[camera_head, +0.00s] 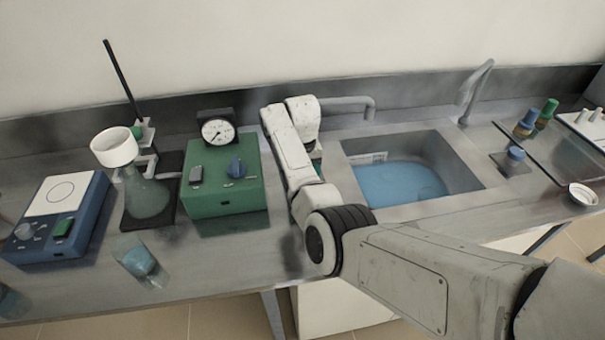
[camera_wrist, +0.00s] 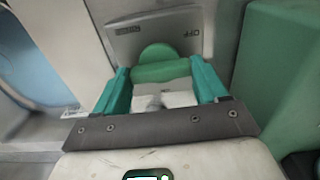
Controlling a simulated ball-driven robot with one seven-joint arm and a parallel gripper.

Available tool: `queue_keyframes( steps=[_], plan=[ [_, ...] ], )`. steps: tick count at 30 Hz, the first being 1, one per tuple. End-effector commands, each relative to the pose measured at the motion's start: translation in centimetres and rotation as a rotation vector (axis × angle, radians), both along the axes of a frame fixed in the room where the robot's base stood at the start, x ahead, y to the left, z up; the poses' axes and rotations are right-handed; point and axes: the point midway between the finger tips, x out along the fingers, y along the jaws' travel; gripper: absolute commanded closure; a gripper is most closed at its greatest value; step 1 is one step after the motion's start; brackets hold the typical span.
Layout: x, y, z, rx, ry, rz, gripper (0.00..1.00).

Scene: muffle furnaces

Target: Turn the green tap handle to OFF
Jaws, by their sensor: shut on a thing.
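The green tap handle (camera_wrist: 160,70) sits between the two teal fingers of my gripper (camera_wrist: 162,82) in the wrist view. My gripper is shut on it. Behind the handle is a grey label plate (camera_wrist: 155,32). It has OFF at its right side and another word, too blurred to read surely, at its left. The handle's rounded end lies between the two words.
The sink (camera_head: 400,180) with blue water is right of my arm, with a grey spout (camera_head: 350,102) behind. A green box with a dial (camera_head: 225,190) stands close on the left. Further left are a flask (camera_head: 146,195) and a blue device (camera_head: 60,225). A glass beaker (camera_head: 140,262) is near the front edge.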

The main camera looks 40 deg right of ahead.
Motion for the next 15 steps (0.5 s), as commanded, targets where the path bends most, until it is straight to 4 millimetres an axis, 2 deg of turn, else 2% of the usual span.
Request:
queue_keyframes(
  steps=[2,3,10,15],
  plan=[
    [0.1,-0.01,0.1,-0.002,-0.003,0.003,0.58],
    [0.11,0.0,0.11,-0.002,-0.003,0.003,0.26],
    [0.06,0.01,0.07,-0.001,-0.002,0.002,0.04],
    [0.04,0.01,0.04,-0.001,-0.001,0.001,0.02]
  ],
)
